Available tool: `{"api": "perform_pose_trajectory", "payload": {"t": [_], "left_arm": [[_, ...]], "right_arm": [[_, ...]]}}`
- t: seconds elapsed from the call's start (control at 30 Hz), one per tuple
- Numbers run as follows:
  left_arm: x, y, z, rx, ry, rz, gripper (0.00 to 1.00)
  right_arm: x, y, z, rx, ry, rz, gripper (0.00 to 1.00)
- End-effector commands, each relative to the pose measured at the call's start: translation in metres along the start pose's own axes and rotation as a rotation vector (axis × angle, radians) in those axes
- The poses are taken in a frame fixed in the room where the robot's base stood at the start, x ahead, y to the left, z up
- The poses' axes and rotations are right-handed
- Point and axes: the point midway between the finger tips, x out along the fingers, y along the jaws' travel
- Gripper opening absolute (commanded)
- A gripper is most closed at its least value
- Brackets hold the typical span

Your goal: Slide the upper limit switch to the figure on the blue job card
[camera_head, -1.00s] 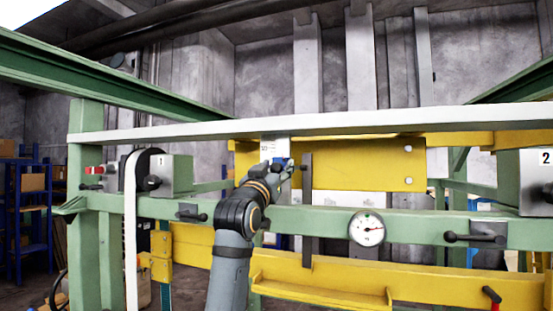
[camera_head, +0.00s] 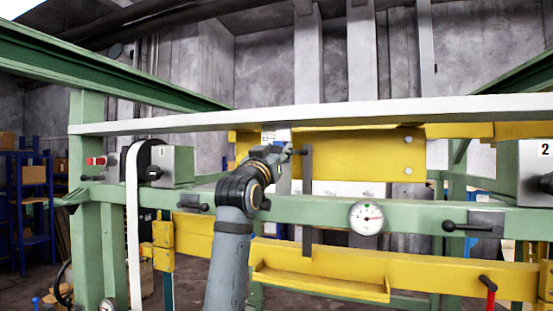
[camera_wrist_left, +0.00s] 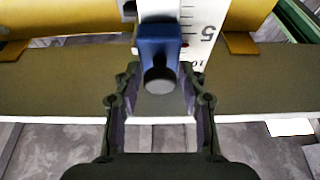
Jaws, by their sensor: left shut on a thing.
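The upper limit switch is a blue block (camera_wrist_left: 160,42) with a dark round knob, on a white scale strip (camera_wrist_left: 205,30) in the left wrist view. I cannot make out a blue job card. My right gripper is not in view.
A yellow plate (camera_head: 365,160) lies behind the gripper, and a dark upright bar (camera_head: 307,200) stands just right of it. A white rail (camera_head: 340,118) crosses above. A round gauge (camera_head: 366,217) and a black-handled lever (camera_head: 460,227) sit on the green beam (camera_head: 410,218).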

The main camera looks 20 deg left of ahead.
Motion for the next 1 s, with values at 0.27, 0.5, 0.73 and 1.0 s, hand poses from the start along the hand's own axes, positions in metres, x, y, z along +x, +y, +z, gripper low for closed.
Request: {"api": "perform_pose_trajectory", "payload": {"t": [0.27,0.5,0.73,1.0], "left_arm": [[0.002,0.000,-0.009,0.001,0.009,-0.001,0.00],[0.002,0.000,-0.008,0.000,0.007,-0.001,0.51],[-0.005,0.000,-0.007,0.000,0.007,-0.001,0.51],[-0.065,0.000,-0.007,0.000,0.008,-0.001,0.51]], "right_arm": [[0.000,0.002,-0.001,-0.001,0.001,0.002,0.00],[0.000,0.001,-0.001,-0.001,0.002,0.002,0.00],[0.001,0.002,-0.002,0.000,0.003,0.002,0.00],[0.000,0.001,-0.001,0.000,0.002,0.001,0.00]]}}
